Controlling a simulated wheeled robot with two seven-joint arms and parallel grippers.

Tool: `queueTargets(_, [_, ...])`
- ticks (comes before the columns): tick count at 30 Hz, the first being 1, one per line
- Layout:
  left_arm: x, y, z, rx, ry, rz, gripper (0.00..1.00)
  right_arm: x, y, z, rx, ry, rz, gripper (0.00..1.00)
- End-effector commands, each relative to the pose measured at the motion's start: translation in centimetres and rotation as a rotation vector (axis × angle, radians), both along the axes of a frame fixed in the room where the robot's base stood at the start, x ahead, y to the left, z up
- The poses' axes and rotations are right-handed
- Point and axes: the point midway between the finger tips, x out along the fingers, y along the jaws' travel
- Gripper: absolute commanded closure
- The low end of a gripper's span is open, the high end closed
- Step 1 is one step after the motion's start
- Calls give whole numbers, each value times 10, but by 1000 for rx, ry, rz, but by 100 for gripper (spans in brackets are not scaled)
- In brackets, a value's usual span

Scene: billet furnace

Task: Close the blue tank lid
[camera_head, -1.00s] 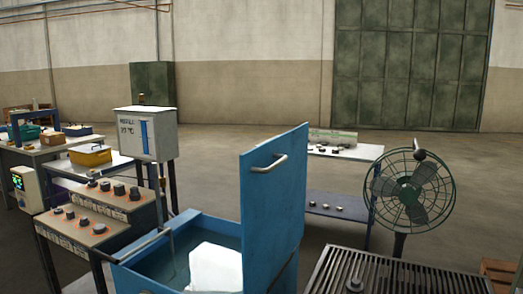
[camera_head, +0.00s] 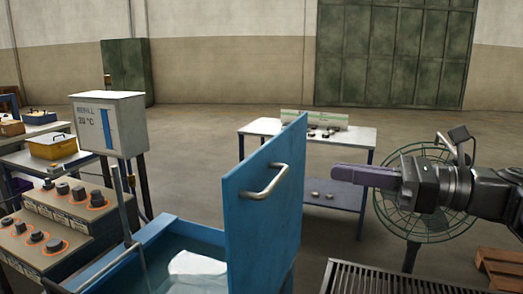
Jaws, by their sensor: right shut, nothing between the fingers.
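The blue tank (camera_head: 140,247) stands at the bottom centre-left, with liquid and a whitish block (camera_head: 197,270) inside. Its blue lid (camera_head: 262,222) stands upright, open, along the tank's right side. A metal handle (camera_head: 266,183) is on the lid's face near the top. My right gripper (camera_head: 335,171) comes in from the right, with its fingers pointing left towards the lid. It is shut and empty, and appears apart from the lid, to the right of it. My left gripper is not in view.
A green fan (camera_head: 425,225) stands behind my right arm. A slatted grate (camera_head: 400,280) lies at the bottom right. A control panel with knobs (camera_head: 60,225) and a white gauge box (camera_head: 110,122) stand left of the tank. A table (camera_head: 355,138) stands behind the lid.

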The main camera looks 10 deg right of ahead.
Motion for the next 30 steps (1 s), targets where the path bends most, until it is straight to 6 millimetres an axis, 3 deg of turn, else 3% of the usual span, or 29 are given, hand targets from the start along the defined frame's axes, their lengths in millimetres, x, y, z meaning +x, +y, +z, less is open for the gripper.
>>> queueTargets(11, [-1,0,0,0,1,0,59,1,1,0,1,1,1,100])
queueTargets(17, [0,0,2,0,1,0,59,8,12,0,0,2,1,100])
queueTargets(20, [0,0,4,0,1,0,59,15,22,-1,-1,3,0,100])
queueTargets(30, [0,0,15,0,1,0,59,52,82,0,-1,3,4,100])
